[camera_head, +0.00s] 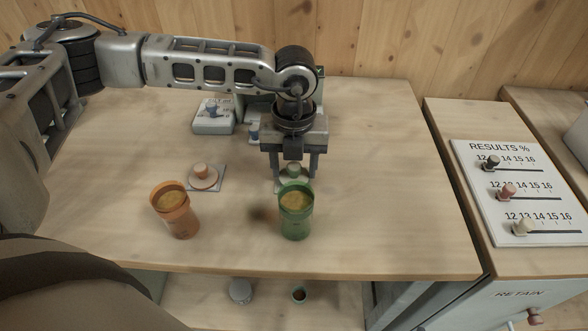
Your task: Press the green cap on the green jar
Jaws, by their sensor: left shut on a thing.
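The green jar (296,220) stands upright and open near the table's front edge, with yellowish feed showing inside its rim. My left gripper (294,174) points down just behind the jar in the picture. The cap's lower part is partly hidden by the jar's rim. The cap is not seated on the jar; its exact height above the table is hard to tell. My right gripper is not in view.
An orange jar (177,219), open with feed inside, stands to the left. An orange cap (204,177) lies on a small mat behind it. A results board (520,195) lies at right. The right tabletop is clear.

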